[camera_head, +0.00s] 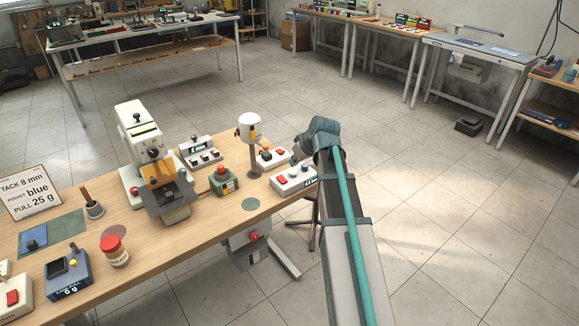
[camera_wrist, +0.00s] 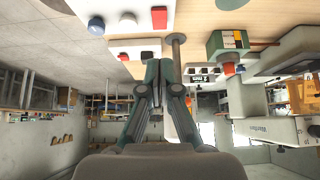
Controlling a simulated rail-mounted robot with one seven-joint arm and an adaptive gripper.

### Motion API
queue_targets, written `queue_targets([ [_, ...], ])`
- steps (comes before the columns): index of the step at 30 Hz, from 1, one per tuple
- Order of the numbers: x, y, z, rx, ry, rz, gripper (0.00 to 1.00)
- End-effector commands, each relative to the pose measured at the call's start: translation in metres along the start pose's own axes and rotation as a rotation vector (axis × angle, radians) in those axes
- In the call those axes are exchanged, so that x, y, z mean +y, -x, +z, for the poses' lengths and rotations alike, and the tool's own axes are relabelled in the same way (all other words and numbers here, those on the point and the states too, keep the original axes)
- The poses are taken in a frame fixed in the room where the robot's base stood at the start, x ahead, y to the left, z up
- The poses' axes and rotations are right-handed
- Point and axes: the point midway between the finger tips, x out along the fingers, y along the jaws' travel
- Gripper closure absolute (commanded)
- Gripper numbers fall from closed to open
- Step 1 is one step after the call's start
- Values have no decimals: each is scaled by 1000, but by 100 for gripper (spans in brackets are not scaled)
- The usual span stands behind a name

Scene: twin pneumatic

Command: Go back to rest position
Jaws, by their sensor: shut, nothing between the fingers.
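My gripper (camera_wrist: 158,66) shows in the wrist view with its fingers together and nothing between them. That view is upside down. The fingertips lie in front of a white control box with red and black buttons (camera_wrist: 137,50) at the table edge; I cannot tell the gap. In the head view my arm reaches to the right end of the wooden workbench (camera_head: 222,216), and its own links hide the gripper. A white control box with a red button (camera_head: 293,180) stands at that end, just left of my arm.
On the workbench stand a white press-like machine (camera_head: 147,140), a green box with an orange button (camera_head: 222,180), a post with a white head (camera_head: 250,130) and a red-topped jar (camera_head: 114,249). Open tiled floor (camera_head: 450,220) lies right of my arm. Other benches line the back.

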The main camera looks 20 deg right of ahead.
Motion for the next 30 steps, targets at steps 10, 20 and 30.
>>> queue_targets([
  [10,0,12,2,-1,0,-1,100],
  [20,0,12,2,-1,-3,-1,100],
  [30,-4,-14,54,-87,-232,44,100],
])
